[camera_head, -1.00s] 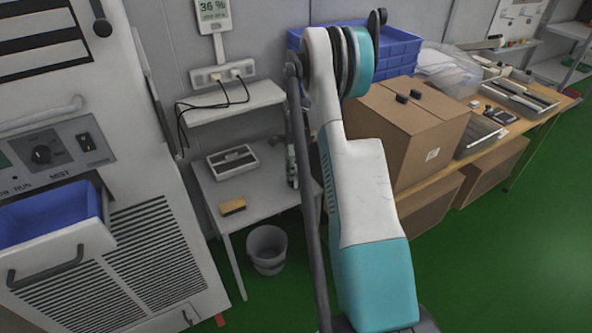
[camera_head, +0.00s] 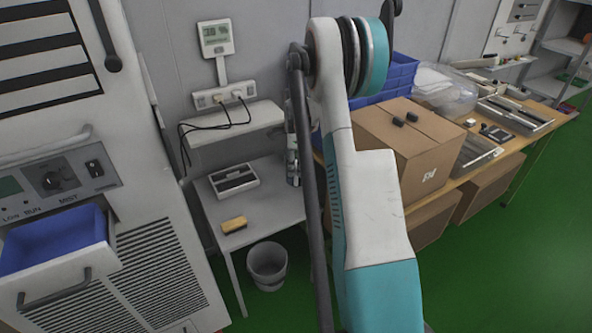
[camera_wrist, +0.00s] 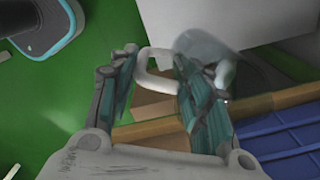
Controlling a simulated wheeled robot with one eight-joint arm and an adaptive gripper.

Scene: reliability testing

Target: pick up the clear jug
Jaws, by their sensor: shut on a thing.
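The clear jug (camera_wrist: 210,55) shows in the wrist view as a blurred, see-through body with a pale loop handle (camera_wrist: 148,78). My gripper (camera_wrist: 155,66) has one finger on each side of the handle area and is shut on the jug. The right finger covers part of the jug, so the exact contact is hard to see. In the head view my own arm fills the middle, and the jug cannot be made out there.
A small grey table (camera_head: 268,210) carries a grey tray-like device (camera_head: 234,181) and a yellow sponge-like block (camera_head: 233,225). A bin (camera_head: 267,268) stands below. A wooden bench on the right holds a cardboard box (camera_head: 385,150) and blue crates (camera_head: 400,75). An open blue drawer (camera_head: 55,240) juts out left.

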